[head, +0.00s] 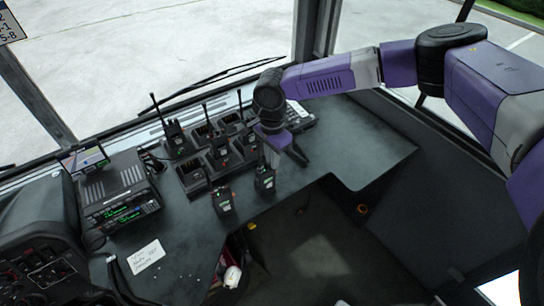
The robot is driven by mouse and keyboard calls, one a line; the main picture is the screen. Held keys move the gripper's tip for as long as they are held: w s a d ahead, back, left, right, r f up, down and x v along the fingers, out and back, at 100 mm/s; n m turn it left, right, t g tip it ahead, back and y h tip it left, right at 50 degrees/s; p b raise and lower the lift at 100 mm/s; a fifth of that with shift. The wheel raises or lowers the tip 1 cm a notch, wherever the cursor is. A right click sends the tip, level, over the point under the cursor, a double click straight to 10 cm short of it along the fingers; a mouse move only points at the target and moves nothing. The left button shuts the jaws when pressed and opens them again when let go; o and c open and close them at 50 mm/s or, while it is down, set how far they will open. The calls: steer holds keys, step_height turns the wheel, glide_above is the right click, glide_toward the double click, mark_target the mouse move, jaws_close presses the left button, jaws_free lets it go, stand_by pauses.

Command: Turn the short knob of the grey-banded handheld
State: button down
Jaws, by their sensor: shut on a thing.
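My gripper (267,160) reaches down from the upper right over the dark dashboard. It is shut on the top of a black handheld (264,180) that stands upright near the dashboard's front edge. The gripper hides the handheld's top, so I cannot tell whether it holds the knob or the antenna. Another handheld (223,202) stands to the left. More handhelds with long antennas sit in the chargers: one at the left (174,138) and one in the middle (218,150). Grey bands are too small to make out on any of them.
A charger bank (193,178) with empty slots stands behind and left of my gripper. A radio unit (120,195) with green displays and a white note (146,257) lie farther left. The dashboard (355,145) is clear to the right. The windscreen is behind.

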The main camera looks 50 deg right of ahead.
steer(key=c, duration=1.4)
jaws_free()
steer(key=shift+c, duration=0.2)
steer(key=shift+r, duration=0.1)
steer(key=shift+r+b, duration=0.75)
steer(key=shift+r, duration=3.1)
